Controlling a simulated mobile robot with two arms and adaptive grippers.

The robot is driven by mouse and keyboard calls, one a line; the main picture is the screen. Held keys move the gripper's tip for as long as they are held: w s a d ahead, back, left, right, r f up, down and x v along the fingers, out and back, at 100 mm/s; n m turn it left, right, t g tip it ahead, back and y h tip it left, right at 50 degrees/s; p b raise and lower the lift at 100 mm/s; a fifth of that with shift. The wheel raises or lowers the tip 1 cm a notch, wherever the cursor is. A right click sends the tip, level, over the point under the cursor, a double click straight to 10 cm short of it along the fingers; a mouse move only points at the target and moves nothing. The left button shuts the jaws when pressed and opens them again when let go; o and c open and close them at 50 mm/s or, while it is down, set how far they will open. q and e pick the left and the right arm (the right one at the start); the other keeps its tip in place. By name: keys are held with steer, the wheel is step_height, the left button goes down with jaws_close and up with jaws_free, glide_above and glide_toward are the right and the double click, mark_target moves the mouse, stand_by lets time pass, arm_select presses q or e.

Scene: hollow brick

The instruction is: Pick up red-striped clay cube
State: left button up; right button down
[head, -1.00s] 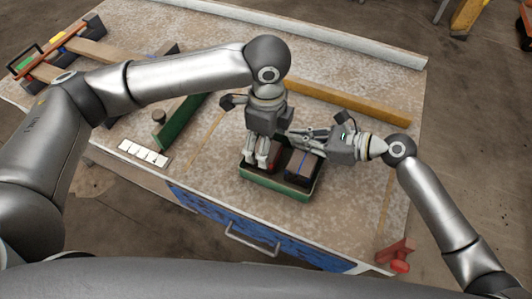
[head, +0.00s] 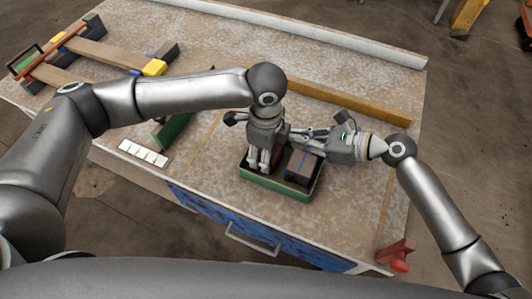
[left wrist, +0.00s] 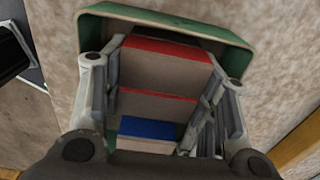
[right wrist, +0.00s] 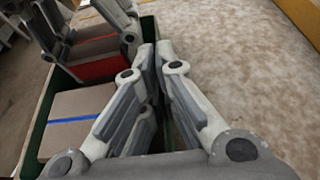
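The red-striped clay cube (left wrist: 160,72) is brown with red stripes and sits in a green tray (left wrist: 235,45). In the right wrist view it shows as a brown block with a red side (right wrist: 97,68). My left gripper (head: 260,166) reaches down into the tray, its open fingers on either side of the cube; small gaps seem to show beside it. The left gripper hides most of the cube in the head view. My right gripper (right wrist: 158,48) is shut and empty, above the tray's far side.
A blue-striped block (right wrist: 72,122) lies in the tray beside the red-striped cube, close to both grippers. A long wooden bar (head: 345,102) lies behind the tray. A white tile strip (head: 143,153) lies at left. The table to the right of the tray is mostly clear.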

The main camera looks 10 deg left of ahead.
arm_select(q)
steer(key=c, duration=0.4)
step_height(320, 180, up, 10)
steer(key=shift+r, duration=0.1)
arm_select(e)
steer(key=c, duration=2.1)
jaws_free()
steer(key=o, duration=0.5)
steer(key=shift+o, duration=0.2)
steer(key=v, duration=1.2)
